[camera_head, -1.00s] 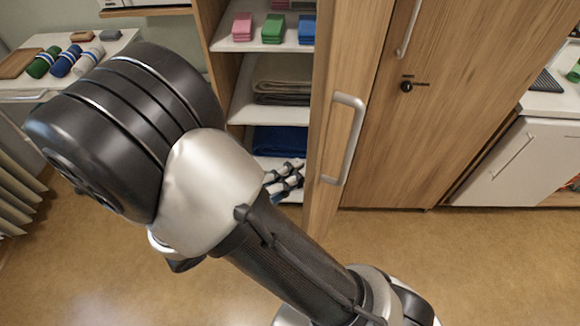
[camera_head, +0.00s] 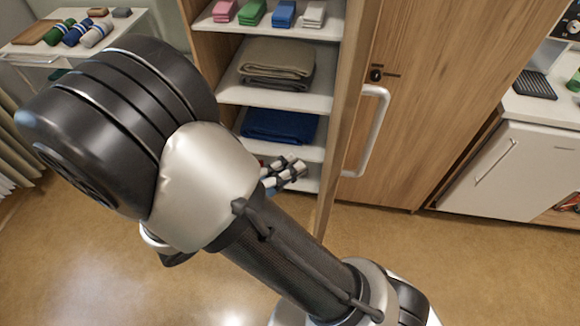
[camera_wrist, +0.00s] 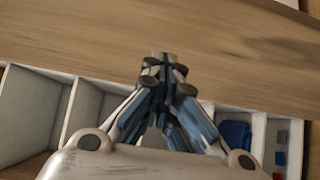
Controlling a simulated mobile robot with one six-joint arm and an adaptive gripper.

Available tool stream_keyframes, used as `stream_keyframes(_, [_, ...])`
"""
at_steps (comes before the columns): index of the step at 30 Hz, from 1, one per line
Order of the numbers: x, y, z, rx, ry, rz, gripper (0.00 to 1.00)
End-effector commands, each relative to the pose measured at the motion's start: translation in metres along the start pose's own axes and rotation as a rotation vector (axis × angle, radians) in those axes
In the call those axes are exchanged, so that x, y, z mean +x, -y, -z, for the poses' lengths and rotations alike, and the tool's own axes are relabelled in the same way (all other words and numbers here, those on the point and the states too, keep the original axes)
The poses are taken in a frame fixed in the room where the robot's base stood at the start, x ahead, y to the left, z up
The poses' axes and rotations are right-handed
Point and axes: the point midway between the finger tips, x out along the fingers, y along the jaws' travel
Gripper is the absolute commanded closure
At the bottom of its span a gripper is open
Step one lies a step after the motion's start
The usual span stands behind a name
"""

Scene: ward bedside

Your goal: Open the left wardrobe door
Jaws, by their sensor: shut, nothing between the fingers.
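The left wardrobe door (camera_head: 343,150) is wooden and stands open, swung outward, almost edge-on in the head view. Its pale bar handle (camera_head: 378,130) sticks out to the right on the outer side. My gripper (camera_head: 293,166) is on the shelf side of the door, left of its edge, partly hidden behind my arm. In the wrist view my gripper (camera_wrist: 162,65) has its fingers together and empty. They point at a wide wooden surface (camera_wrist: 150,35), apparently the door's inner face. I cannot tell whether they touch it.
The open wardrobe has white shelves (camera_head: 235,92) with folded blankets (camera_head: 275,60), a blue cloth (camera_head: 280,125) and small coloured stacks. The right wardrobe door (camera_head: 440,100) is closed. A white cabinet (camera_head: 505,170) stands right and a side table (camera_head: 35,48) left. The front floor is clear.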

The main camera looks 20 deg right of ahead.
Motion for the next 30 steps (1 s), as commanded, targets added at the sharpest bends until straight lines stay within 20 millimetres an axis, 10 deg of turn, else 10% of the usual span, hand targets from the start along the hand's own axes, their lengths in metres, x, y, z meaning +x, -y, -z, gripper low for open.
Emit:
stream_keyframes(16, [-0.009,0.000,0.001,0.001,-0.002,0.000,1.00])
stream_keyframes(30, [-0.099,0.000,0.001,0.001,-0.002,0.000,1.00])
